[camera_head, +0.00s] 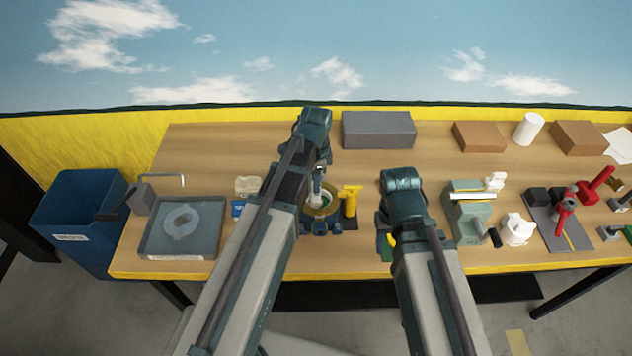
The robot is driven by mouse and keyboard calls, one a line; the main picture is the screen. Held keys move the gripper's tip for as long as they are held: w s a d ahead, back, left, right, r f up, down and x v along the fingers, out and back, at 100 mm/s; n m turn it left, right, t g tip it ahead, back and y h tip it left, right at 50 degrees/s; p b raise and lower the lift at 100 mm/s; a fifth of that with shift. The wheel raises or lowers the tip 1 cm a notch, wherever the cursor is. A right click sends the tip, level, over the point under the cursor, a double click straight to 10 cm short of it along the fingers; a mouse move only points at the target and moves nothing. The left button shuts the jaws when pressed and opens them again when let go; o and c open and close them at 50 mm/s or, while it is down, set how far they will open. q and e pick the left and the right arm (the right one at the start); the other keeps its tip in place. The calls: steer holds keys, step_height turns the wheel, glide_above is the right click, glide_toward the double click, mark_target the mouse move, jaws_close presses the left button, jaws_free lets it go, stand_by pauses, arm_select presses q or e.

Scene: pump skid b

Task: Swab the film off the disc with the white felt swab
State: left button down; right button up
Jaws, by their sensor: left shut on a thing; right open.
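My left gripper (317,188) points down over a round brass-coloured holder (331,210) with a pale rim and a green middle. It is shut on a small white thing, likely the felt swab, mostly hidden by the jaws. The disc seems to lie in this holder; I cannot tell whether the swab touches it, nor make out any film. My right gripper (383,222) is open, mostly hidden behind its own wrist and forearm, to the right of the holder.
A yellow upright piece (350,199) stands right beside the holder. A grey tray (155,245) with a clear round thing and a blue bin (75,215) are at left. A green-grey fixture (466,216) and red-handled valve parts (564,212) are at right. A grey block (378,130) stands behind.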

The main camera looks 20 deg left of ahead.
arm_select(q)
steer(key=shift+f, duration=0.25)
steer(key=shift+r, duration=0.1)
steer(key=shift+d, duration=0.15)
steer(key=shift+w+d+r, duration=0.1)
steer(key=shift+w+d, duration=0.15)
steer(key=shift+d, duration=0.5)
steer(key=shift+f, duration=0.2)
steer(key=shift+r, duration=0.1)
steer(key=shift+a, duration=0.1)
